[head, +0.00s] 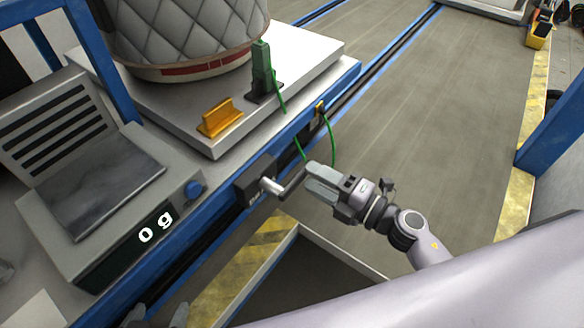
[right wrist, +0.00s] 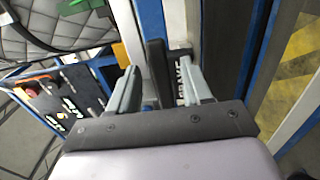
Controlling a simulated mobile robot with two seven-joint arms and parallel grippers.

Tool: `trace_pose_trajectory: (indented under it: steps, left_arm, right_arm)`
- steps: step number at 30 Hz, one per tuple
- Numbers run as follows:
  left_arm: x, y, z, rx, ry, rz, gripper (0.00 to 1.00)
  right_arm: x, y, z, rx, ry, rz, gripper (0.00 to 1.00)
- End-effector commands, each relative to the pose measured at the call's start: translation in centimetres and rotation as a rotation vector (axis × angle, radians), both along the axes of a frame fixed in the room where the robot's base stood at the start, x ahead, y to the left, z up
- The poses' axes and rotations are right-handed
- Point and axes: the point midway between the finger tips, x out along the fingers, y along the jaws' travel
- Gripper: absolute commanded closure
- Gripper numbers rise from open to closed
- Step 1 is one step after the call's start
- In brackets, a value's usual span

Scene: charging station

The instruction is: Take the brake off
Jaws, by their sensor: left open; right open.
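The brake lever (head: 270,186) is a pale metal hub with a dark handle, on a dark block (head: 248,181) at the blue rail of the cart. My right gripper (head: 308,182) is just right of the handle, its jaws toward it. In the right wrist view the dark handle (right wrist: 157,68) stands between the open fingers (right wrist: 160,75), with no clear contact on either side. The "BRAKE" label (right wrist: 183,82) shows behind the right finger, partly hidden. My left gripper (head: 160,316) is at the bottom left edge, mostly cut off, open and away from the lever.
A scale (head: 90,200) reading "0 g" stands left of the lever. A white platform (head: 310,60) carries a quilted container (head: 185,35), a yellow block (head: 220,117) and a green-handled part (head: 262,68). A green cable (head: 333,140) hangs near my right gripper. Open floor lies right.

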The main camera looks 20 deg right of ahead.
Motion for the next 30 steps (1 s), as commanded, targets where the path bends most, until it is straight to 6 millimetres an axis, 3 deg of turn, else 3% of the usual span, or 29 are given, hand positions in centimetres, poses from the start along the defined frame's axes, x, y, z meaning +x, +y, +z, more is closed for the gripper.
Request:
trace_pose_trajectory:
  steps: [10,22,23,27,30]
  left_arm:
    - [-0.1,0.1,0.0,0.002,0.002,0.001,0.16]
    - [0.0,0.1,-0.1,0.0,0.003,0.007,0.16]
    - [0.0,0.1,-0.1,0.0,0.003,0.007,0.16]
    - [0.0,0.1,-0.1,0.0,0.003,0.007,0.16]
    - [0.0,0.1,-0.1,-0.001,0.002,0.007,0.16]
  right_arm:
    - [3.7,2.8,0.1,0.004,0.0,-0.003,0.51]
    - [4.3,3.4,0.1,0.003,0.001,-0.002,0.51]
    - [4.3,3.4,0.1,0.003,0.001,-0.002,0.58]
    - [4.3,3.4,0.1,0.003,0.001,-0.002,1.0]
    - [4.3,3.3,0.1,0.003,0.001,-0.002,1.0]
